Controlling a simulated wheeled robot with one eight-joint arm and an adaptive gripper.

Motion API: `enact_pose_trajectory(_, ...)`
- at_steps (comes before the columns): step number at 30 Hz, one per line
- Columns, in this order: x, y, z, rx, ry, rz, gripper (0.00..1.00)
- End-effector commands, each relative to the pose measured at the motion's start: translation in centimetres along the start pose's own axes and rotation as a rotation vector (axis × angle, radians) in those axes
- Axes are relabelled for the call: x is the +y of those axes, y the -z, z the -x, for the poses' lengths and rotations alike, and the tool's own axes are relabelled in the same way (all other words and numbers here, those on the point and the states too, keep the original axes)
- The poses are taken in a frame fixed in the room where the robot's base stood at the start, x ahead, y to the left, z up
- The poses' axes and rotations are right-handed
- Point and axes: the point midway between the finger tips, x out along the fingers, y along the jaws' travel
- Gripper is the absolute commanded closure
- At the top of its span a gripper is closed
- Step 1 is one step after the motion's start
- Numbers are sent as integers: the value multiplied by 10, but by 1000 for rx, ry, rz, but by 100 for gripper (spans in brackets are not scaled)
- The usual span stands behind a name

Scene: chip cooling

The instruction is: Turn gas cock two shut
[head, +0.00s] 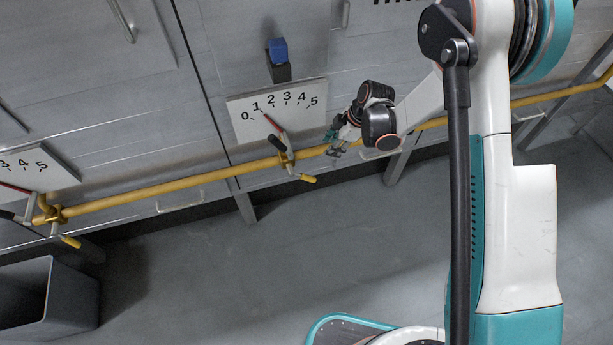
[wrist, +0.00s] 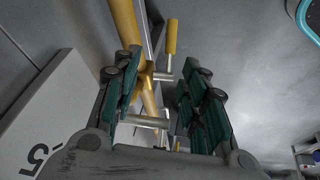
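Two gas cocks sit on a yellow pipe (head: 190,192); no visible label shows which is number two. The middle cock (head: 287,159) has a dark handle end, a yellow-tipped stub and a red pointer near the 1 on its white dial plate (head: 268,105). The left cock (head: 50,214) also has a red pointer, partly cut off by the picture edge. My gripper (head: 333,140) is just right of the middle cock. In the wrist view, my gripper (wrist: 160,92) is open. A cock with a yellow-tipped stub (wrist: 171,37) and a metal bar (wrist: 145,121) show between its fingers.
Grey cabinet fronts (head: 110,105) stand behind the pipe. A blue knob (head: 278,50) sticks out above the middle dial. A grey bin (head: 48,300) stands at lower left. The floor (head: 230,270) in front is clear.

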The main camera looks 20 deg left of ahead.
Motion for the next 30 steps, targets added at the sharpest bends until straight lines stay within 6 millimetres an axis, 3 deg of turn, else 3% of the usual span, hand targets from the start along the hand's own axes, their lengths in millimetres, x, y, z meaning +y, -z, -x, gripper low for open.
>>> enact_pose_trajectory(3, -8, 1, -39, 19, 29, 87, 60)
enact_pose_trajectory(6, -14, 1, -59, 32, 46, 138, 60)
enact_pose_trajectory(17, -20, 2, -96, 41, 57, 176, 60)
enact_pose_trajectory(30, -25, 4, -180, 41, 56, 174, 60)
